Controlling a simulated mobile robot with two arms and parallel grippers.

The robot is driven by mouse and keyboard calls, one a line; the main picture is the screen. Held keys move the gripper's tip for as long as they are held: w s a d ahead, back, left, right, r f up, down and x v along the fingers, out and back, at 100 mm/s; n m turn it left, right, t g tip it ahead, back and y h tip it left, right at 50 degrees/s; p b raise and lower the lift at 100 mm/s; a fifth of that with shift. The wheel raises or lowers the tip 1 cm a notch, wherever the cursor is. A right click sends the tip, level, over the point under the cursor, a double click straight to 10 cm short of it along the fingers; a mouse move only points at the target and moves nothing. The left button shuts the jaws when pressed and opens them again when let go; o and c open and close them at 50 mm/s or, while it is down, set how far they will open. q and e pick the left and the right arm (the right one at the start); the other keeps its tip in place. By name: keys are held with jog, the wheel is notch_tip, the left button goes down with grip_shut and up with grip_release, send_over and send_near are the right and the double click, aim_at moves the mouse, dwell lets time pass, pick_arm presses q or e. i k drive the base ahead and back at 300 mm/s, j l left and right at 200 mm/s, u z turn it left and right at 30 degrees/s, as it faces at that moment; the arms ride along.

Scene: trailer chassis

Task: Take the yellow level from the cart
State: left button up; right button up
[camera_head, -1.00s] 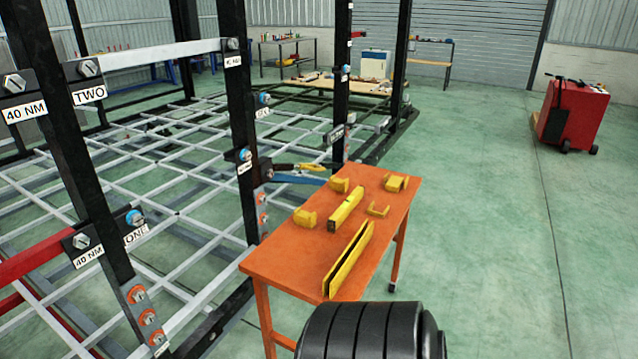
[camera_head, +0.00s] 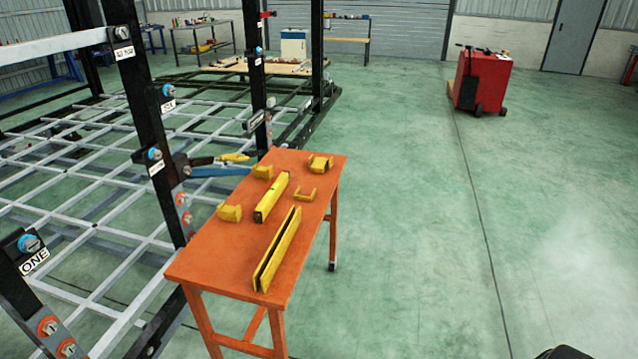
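The orange cart (camera_head: 215,262) stands left of centre with several yellow pieces on its top. A short yellow bar with a dark end (camera_head: 272,197) lies lengthwise near the middle of the top and looks like the level. A longer yellow piece with a dark slot along it (camera_head: 278,250) lies nearer the front right edge. From here I cannot tell for certain which of the two is the level.
Small yellow brackets (camera_head: 230,212) lie around the bar. The trailer frame's black post (camera_head: 147,120) and white grid (camera_head: 75,185) stand close left of the cart. A red tool cabinet (camera_head: 482,80) stands at the back right. The green floor right of the cart is clear.

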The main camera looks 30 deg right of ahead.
aim_at(265, 206)
jog(key=z, duration=0.8)
jog(key=u, duration=0.55)
jog(key=i+l+u, duration=0.4)
jog(key=l, duration=0.2)
jog(key=l+u, duration=0.4)
jog(key=l, duration=0.25)
jog(key=i, duration=0.05)
